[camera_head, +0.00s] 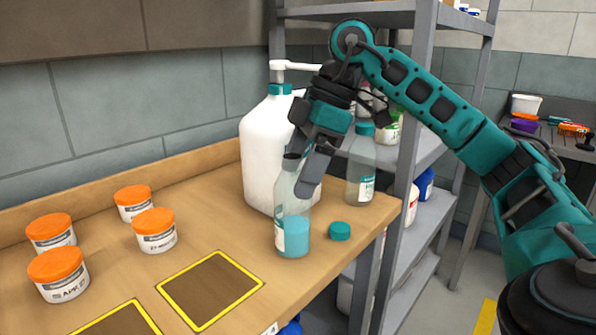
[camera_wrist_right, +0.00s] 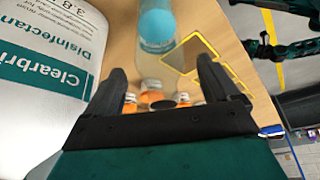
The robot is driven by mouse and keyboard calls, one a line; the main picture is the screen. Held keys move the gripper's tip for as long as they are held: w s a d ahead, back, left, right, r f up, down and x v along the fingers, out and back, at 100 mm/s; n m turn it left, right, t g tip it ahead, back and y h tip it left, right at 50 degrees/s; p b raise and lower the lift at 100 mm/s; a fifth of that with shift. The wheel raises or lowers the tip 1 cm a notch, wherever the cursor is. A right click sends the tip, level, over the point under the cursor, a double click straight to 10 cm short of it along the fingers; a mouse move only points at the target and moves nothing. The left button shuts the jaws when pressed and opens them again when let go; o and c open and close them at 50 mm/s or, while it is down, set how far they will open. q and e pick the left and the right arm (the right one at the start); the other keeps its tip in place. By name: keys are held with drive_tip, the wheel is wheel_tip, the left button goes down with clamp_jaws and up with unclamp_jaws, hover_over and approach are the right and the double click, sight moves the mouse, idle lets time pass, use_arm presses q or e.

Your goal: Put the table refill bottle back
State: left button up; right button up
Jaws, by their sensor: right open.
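The table refill bottle (camera_head: 292,238), clear with teal liquid low inside, stands upright and uncapped on the wooden table. A teal cap (camera_head: 340,231) lies beside it. My right gripper (camera_head: 306,178) is at the bottle's upper part, open, and hides some of its neck and shoulder. In the right wrist view the bottle (camera_wrist_right: 156,40) lies between the two spread fingers (camera_wrist_right: 160,75), with visible gaps at both sides. A similar bottle with a teal cap (camera_head: 361,170) stands behind, near the table's right edge. My left gripper does not show.
A big white pump jug (camera_head: 258,160) stands close behind the bottle. Several orange-lidded tubs (camera_head: 154,230) stand at left. A yellow-framed dark square (camera_head: 210,290) on the table is empty; another (camera_head: 118,322) is partly cut off. A grey shelf rack (camera_head: 408,150) stands beyond the right edge.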

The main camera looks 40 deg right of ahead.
drive_tip(key=p+v, duration=0.3)
drive_tip(key=v, duration=0.8)
drive_tip(key=shift+p, duration=0.35)
drive_tip(key=shift+s+f, duration=0.1)
